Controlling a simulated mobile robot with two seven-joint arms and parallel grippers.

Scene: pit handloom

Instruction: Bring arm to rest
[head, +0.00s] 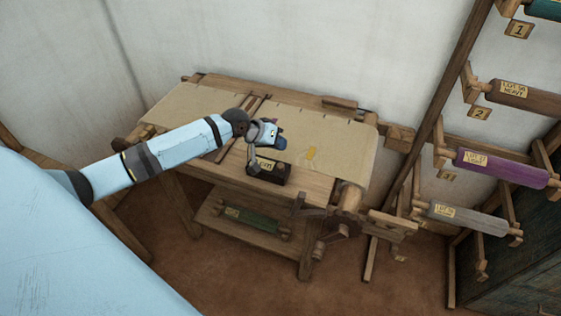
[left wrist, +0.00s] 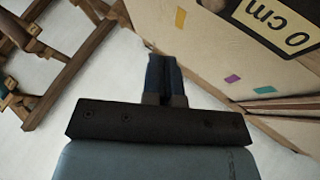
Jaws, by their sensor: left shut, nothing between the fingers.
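My left arm (head: 160,150) comes in from the left and reaches over the wooden loom table. My left gripper (head: 281,143) hangs above the table's middle, just behind a dark labelled block. In the left wrist view its two dark fingers (left wrist: 165,80) are together with nothing between them. My right gripper is in neither view.
The loom table (head: 310,182) carries pale cloth (head: 335,130) with a yellow patch. The dark block (head: 268,170) is close below my gripper. A green roll (head: 250,218) lies on the lower shelf. A rack with labelled rolls, one purple (head: 500,168), stands right.

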